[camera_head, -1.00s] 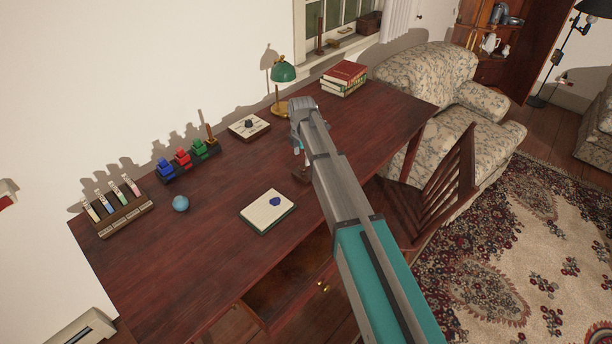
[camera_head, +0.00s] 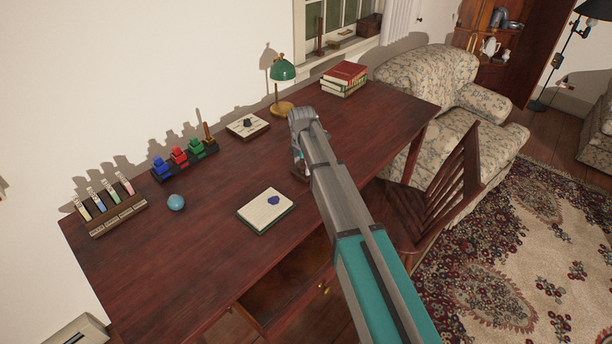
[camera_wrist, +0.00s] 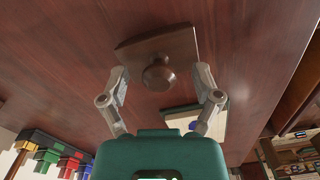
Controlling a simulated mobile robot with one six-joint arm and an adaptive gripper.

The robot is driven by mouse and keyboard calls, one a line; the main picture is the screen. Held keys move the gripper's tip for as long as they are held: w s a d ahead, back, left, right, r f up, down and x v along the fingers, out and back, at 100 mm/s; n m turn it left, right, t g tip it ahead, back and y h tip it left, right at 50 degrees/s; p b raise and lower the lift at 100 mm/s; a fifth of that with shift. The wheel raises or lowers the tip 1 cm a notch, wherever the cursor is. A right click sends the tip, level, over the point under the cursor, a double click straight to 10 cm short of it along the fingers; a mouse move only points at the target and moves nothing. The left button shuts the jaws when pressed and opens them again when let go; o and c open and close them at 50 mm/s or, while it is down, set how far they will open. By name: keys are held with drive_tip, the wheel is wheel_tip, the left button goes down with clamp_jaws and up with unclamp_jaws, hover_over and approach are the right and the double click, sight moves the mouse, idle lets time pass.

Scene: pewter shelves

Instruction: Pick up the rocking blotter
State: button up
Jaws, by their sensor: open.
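The rocking blotter (camera_wrist: 184,47) is a brown wooden block with a round knob (camera_wrist: 159,76) on top, resting on the dark red-brown desk. In the wrist view it lies just ahead of my gripper (camera_wrist: 161,80). The two fingers are spread, one to each side of the knob, with gaps and no visible contact. In the head view my gripper (camera_head: 299,157) is low over the desk's right half. There it hides most of the blotter, and only a bit of brown shows below the fingers.
A cream pad with a blue blot (camera_head: 266,210) lies left of my gripper on the desk (camera_head: 200,260). A chair (camera_head: 440,200) is at right.

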idle(0.4)
clamp_jaws()
